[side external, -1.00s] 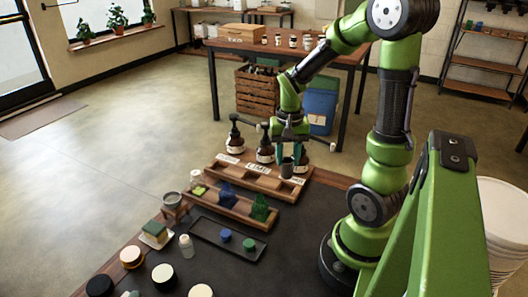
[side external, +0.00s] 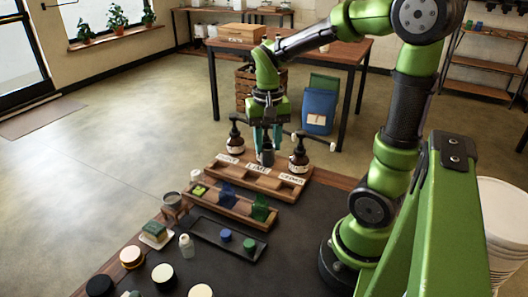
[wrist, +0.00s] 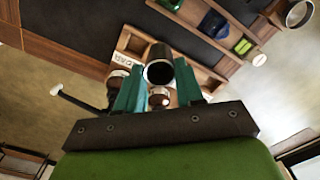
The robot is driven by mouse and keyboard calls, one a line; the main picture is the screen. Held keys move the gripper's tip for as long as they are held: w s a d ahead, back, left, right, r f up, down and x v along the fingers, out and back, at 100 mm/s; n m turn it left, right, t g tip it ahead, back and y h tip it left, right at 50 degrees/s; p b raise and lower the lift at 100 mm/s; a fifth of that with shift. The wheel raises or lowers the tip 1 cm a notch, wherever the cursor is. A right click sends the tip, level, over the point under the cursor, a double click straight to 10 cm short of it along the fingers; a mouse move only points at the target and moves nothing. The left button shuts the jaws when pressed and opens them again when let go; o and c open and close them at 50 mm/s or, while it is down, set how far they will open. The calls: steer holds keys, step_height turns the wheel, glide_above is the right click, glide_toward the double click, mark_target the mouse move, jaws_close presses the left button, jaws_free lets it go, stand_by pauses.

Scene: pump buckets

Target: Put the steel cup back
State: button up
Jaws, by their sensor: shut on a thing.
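The steel cup (side external: 268,157) looks dark grey and is upright between my gripper's teal fingers. My gripper (side external: 267,143) is shut on it and points down above the back part of the labelled wooden rack (side external: 250,184). In the wrist view my gripper (wrist: 156,88) has a finger on each side of the cup (wrist: 158,65), whose dark round opening shows. In the side view I cannot tell whether the cup touches the rack. Pump bottles stand to its left (side external: 236,140) and right (side external: 299,157); another bottle is mostly hidden behind the cup and fingers.
A second wooden tray (side external: 228,213) holds green and blue items nearer the camera. A black tray (side external: 205,237) holds a blue and a green piece. A round metal container (side external: 172,203) stands at the left. Pump nozzles stick out close beside my gripper.

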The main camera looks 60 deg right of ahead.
steer(key=a+n, duration=0.7)
steer(key=a, duration=1.8)
steer(key=shift+s+d+f, duration=0.1)
steer(key=shift+d+f, duration=0.05)
steer(key=shift+f, duration=2)
steer(key=shift+s+d+f, duration=0.1)
steer(key=shift+s+f, duration=0.05)
steer(key=shift+f, duration=2.05)
steer(key=shift+s+d+f, duration=0.1)
steer(key=shift+d+f, duration=0.05)
steer(key=shift+f, duration=2)
steer(key=shift+f, duration=0.2)
steer(key=o, duration=1.1)
steer(key=shift+c, duration=0.2)
steer(key=shift+r, duration=0.15)
